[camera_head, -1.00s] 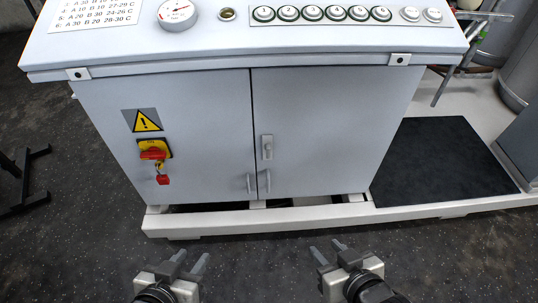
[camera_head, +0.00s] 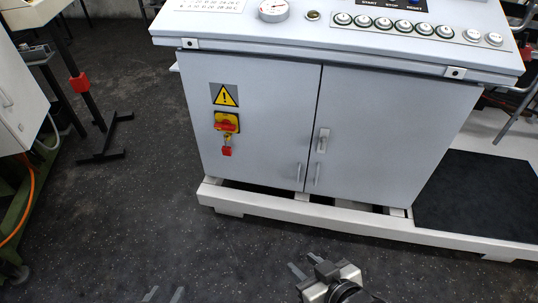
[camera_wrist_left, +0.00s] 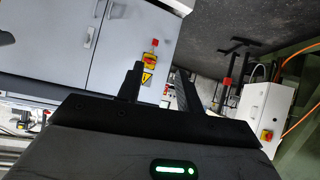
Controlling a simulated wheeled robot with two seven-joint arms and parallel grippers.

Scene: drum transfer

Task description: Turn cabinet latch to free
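The grey cabinet (camera_head: 255,150) has two closed doors. Its latch (camera_head: 323,140) is a small upright handle on a plate on the right door, near the seam. In the left wrist view the cabinet is upside down and the latch (camera_wrist_left: 90,37) is at upper left. My left gripper (camera_head: 164,294) shows only fingertips at the bottom edge of the head view. In its wrist view the two fingers (camera_wrist_left: 158,85) are apart and empty. My right gripper (camera_head: 306,265) is low in front of the cabinet, fingers apart and empty. Neither gripper touches the cabinet.
A yellow-red switch with a red padlock (camera_head: 226,124) is on the left door, below a warning sign (camera_head: 224,95). Two small handles (camera_head: 308,175) flank the seam low down. A white base frame (camera_head: 290,210) juts out below.

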